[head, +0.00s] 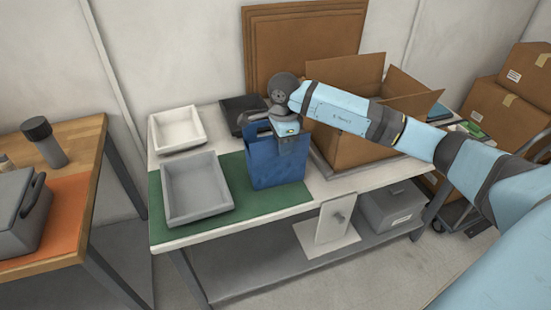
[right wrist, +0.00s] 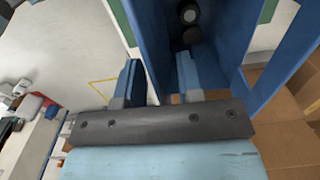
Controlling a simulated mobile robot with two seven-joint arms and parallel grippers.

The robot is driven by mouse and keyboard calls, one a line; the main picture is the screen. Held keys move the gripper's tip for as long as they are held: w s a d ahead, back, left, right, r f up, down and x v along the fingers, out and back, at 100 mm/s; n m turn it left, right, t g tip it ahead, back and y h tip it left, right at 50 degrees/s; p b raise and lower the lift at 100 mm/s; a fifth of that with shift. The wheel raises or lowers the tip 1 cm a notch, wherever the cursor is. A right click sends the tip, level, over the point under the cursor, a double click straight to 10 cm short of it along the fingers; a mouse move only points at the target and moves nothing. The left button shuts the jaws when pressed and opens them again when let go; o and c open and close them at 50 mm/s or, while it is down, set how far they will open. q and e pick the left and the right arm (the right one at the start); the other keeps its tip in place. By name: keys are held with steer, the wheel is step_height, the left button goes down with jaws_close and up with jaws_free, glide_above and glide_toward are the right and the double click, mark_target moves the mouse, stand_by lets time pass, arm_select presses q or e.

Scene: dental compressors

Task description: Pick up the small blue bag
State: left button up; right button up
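The small blue bag (head: 277,170) stands upright on the green mat on the white table, open at the top. My right gripper (head: 286,128) is at its top edge. In the right wrist view, my right gripper's fingers (right wrist: 158,85) are apart, one on each side of a wall of the blue bag (right wrist: 153,35). The gap between them looks wider than the wall, so the gripper looks open around it. Dark round items (right wrist: 190,25) show inside the bag. My left gripper is in neither view.
A grey tray (head: 196,214) is left of the bag, with a white tray (head: 177,145) and a dark tray (head: 232,103) behind. A large open cardboard box (head: 345,140) stands close on the right. A wooden bench (head: 75,140) is at far left.

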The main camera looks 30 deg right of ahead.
steer(key=shift+f, duration=0.25)
jaws_close()
steer(key=shift+r, duration=0.1)
